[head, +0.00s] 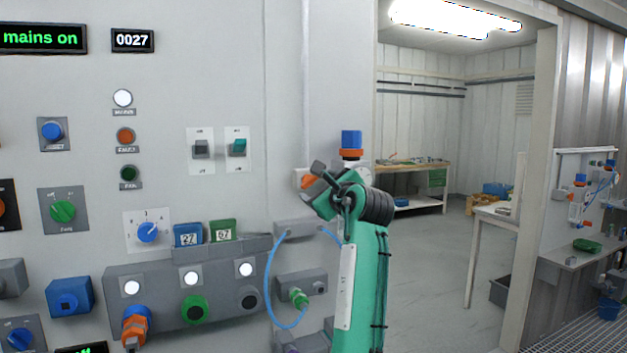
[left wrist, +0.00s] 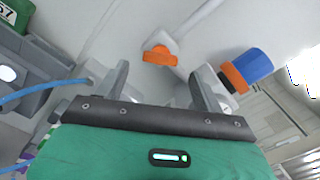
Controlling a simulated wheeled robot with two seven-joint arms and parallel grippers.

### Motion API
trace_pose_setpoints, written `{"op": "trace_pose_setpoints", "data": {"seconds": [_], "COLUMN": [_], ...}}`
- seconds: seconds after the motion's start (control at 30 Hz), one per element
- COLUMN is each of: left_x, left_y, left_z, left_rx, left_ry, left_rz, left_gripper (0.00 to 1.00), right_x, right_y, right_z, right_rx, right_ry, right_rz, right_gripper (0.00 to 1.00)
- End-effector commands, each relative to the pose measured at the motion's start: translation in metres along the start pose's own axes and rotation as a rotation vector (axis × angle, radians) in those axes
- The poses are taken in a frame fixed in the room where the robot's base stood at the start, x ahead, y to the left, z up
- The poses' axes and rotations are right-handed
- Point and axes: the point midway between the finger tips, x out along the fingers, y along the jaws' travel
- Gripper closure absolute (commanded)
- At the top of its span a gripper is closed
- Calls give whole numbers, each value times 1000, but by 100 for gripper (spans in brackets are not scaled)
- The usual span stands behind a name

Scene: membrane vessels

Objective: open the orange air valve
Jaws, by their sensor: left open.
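The orange air valve handle (left wrist: 160,55) shows in the left wrist view, on a pale pipe fitting against the wall. It lies just beyond the fingertips and between their lines. My left gripper (left wrist: 163,78) is open, with a finger on each side and nothing between them. In the head view the orange handle (head: 309,181) is partly hidden by my left gripper (head: 318,186), which is close in front of it. I cannot tell whether they touch. My right gripper is not in view.
A blue-capped fitting with an orange ring (head: 351,140) stands close to the right of the handle; it also shows in the left wrist view (left wrist: 247,67). A blue hose (head: 268,280) loops below left. A control panel (head: 215,290) lies left. An open doorway is right.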

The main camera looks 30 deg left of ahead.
Motion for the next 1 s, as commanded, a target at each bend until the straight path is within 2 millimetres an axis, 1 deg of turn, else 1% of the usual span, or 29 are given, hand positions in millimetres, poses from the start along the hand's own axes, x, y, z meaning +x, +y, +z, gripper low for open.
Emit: {"op": "trace_pose_setpoints", "data": {"seconds": [0.03, 0.1, 0.23, 0.4, 0.63, 0.67, 0.7, 0.87, 0.9, 1.0], "left_x": [10, 21, 36, 44, 44, 44, 44, 44, 44, 44], "left_y": [-1, -1, -1, 0, 0, 0, 0, 0, 0, 0], "left_z": [2, 2, 1, 0, 0, 0, 0, 0, 0, 0], "left_rx": [1, 0, -1, -1, -2, -2, -2, -1, -1, -3], "left_ry": [0, 1, 1, 1, 1, 1, 1, 1, 1, 1], "left_rz": [1, 1, 0, -1, -1, -1, -1, -1, -1, -1], "left_gripper": [31, 31, 31, 31, 31, 33, 41, 72, 76, 76], "right_x": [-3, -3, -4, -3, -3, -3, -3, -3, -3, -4], "right_y": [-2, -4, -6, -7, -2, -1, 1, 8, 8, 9], "right_z": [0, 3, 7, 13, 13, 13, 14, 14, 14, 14], "right_rx": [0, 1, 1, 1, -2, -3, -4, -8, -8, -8], "right_ry": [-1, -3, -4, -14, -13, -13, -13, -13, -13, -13], "right_rz": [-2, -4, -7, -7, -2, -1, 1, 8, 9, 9], "right_gripper": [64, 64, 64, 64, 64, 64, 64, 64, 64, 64]}}
